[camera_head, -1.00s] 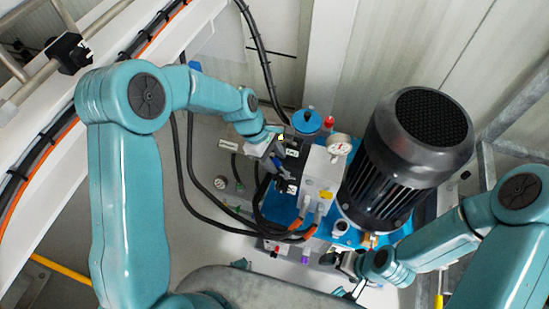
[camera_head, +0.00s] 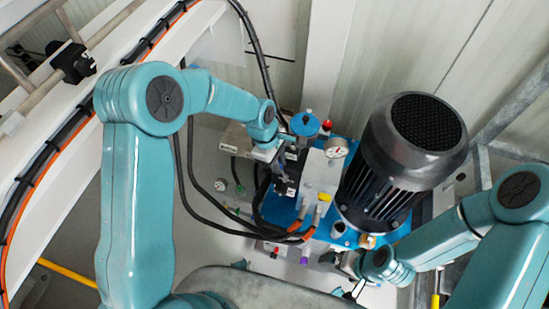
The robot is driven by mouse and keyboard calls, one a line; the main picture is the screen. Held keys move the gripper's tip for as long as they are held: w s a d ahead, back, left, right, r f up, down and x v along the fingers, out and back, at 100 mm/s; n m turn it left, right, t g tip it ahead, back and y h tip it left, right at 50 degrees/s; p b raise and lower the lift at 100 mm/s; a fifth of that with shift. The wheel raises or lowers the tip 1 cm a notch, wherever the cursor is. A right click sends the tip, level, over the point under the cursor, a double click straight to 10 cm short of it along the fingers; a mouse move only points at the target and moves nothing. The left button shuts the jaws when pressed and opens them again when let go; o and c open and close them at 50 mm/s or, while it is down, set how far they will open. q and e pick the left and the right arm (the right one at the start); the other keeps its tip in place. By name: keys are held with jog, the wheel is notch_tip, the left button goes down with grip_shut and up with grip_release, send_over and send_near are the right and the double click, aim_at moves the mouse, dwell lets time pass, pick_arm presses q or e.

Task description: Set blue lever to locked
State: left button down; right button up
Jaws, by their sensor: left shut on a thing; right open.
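My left gripper (camera_head: 277,162) is shut on a small part at the black valve block (camera_head: 291,172), left of the grey pump body (camera_head: 313,178). The fingers and their shadowed surroundings hide most of what they hold. I cannot clearly make out the blue lever or its position; it may be under the fingers. My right gripper (camera_head: 347,270) is open at the lower right, near the front edge of the blue pump base (camera_head: 322,235), apart from the valve block.
A large black motor (camera_head: 380,170) stands right of the pump body. Black hoses (camera_head: 215,222) with orange ends loop close below the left gripper.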

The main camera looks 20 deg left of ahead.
pick_arm(q)
jog(key=shift+d+y, duration=0.4)
jog(key=d+y+b, duration=0.2)
jog(key=b, duration=0.2)
jog(key=shift+y, duration=0.4)
jog(key=shift+d+r+y+b, duration=0.2)
jog(key=shift+d+y+b, duration=0.25)
jog(key=shift+y+b, duration=0.6)
jog(key=shift+h, duration=0.25)
jog(key=c, duration=1.1)
grip_release()
jog(key=shift+o, duration=0.2)
jog(key=p+v, duration=0.2)
jog(key=v, duration=1.4)
jog(key=shift+s+r+p, duration=0.2)
jog(key=shift+p, duration=0.1)
jog(key=shift+d, duration=0.1)
jog(key=shift+c, duration=0.2)
